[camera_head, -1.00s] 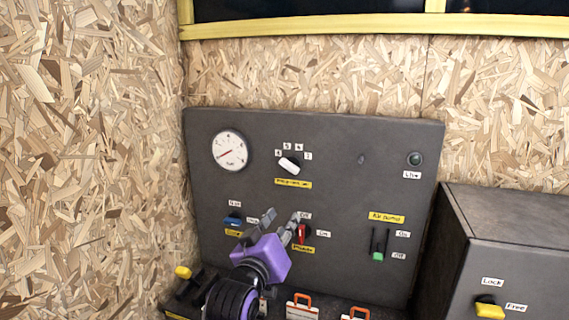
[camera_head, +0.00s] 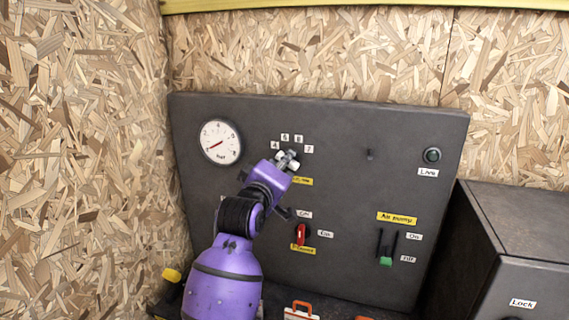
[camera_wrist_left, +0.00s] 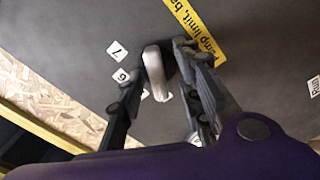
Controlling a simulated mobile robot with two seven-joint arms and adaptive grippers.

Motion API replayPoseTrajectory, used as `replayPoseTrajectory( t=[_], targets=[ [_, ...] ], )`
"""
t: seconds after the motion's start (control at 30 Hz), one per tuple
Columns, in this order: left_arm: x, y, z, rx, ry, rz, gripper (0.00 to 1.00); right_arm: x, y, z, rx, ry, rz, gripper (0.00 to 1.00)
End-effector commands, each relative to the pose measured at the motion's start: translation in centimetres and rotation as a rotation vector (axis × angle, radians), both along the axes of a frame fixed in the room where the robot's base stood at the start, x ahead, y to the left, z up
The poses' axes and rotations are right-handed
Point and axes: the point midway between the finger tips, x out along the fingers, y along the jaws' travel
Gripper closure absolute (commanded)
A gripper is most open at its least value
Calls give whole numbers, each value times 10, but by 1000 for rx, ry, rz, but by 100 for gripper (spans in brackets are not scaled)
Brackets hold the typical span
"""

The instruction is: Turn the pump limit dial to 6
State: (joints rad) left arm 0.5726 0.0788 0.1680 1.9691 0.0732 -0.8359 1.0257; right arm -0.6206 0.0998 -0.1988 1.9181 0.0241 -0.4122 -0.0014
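The pump limit dial has a white bar knob (camera_wrist_left: 157,72). In the head view my left gripper (camera_head: 288,160) covers most of the knob, below number labels 4, 5, 6 and 7. In the left wrist view the knob stands between the two spread fingers of my left gripper (camera_wrist_left: 160,105). The right finger is closer to it; I cannot tell if it touches. The label 6 (camera_wrist_left: 122,76) and label 7 (camera_wrist_left: 117,50) lie left of the knob. The knob's lower end points away from the 6, down the picture. My right gripper is not in view.
The dark panel (camera_head: 340,205) also carries a gauge (camera_head: 220,142), a red switch (camera_head: 301,234), a green-tipped air pump lever (camera_head: 386,260) and a round green light (camera_head: 432,155). A dark box (camera_head: 535,225) stands at the right. A chipboard wall (camera_head: 75,150) is close on the left.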

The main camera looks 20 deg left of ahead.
Motion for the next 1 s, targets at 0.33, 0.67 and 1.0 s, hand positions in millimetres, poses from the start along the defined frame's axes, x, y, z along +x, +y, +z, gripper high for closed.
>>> replayPoseTrajectory(
  t=[0.33, 0.67, 1.0],
  targets=[
    [10, 0, 0, 1, -1, -1, 67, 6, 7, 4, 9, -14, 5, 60],
    [9, 0, 1, 1, -1, 0, 100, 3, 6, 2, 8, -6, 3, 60],
    [9, 0, 1, 31, -2, 0, 100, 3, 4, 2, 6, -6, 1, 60]
  ],
)
